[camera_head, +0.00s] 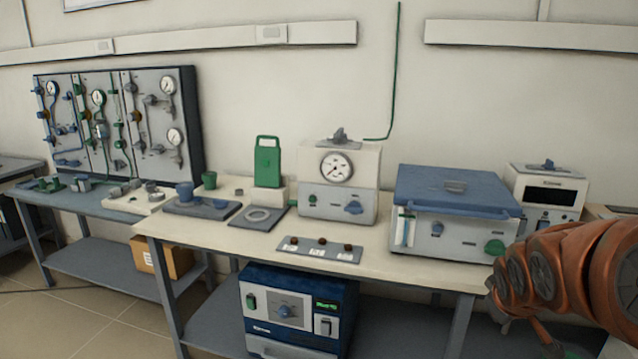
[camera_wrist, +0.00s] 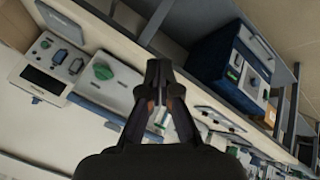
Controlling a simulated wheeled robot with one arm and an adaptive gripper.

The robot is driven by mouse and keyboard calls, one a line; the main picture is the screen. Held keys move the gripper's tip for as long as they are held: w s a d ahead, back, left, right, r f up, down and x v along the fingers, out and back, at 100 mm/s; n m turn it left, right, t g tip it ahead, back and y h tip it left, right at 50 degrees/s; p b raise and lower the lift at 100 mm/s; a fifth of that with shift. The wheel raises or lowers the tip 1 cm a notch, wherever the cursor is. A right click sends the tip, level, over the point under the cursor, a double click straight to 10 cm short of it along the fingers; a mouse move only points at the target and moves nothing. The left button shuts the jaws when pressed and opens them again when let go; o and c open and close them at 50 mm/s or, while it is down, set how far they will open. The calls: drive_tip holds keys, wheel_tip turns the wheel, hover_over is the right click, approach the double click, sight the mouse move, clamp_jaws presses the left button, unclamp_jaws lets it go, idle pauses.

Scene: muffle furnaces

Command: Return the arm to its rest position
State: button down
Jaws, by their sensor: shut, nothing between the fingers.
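My arm (camera_head: 560,270), orange with dark joints, comes in at the right edge of the head view, in front of the right end of the bench (camera_head: 390,264). I cannot tell the exact gap between the fingertips and the bench edge.
On the bench are a blue-lidded device (camera_head: 455,190), a white device with a dial (camera_head: 338,180), a green block (camera_head: 267,162) and a small plate with samples (camera_head: 320,249). A blue furnace (camera_head: 297,308) sits on the lower shelf. Floor (camera_head: 80,325) is clear at the lower left.

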drive_tip(key=s+a+r+m+g+y+p, duration=0.1)
drive_tip(key=s+a+r+g+p, duration=0.1)
drive_tip(key=s+a, duration=0.4)
drive_tip(key=s+a+r+m+g+y+p, duration=0.1)
drive_tip(key=s+a+p, duration=0.4)
drive_tip(key=s, duration=0.7)
drive_tip(key=s+a+r+m+g+y+p, duration=0.1)
drive_tip(key=s+a+r+g+p, duration=0.2)
drive_tip(key=s+a, duration=0.4)
drive_tip(key=s+g+p, duration=0.1)
drive_tip(key=s+g, duration=0.1)
drive_tip(key=shift+s+a, duration=0.15)
drive_tip(key=shift+s, duration=0.15)
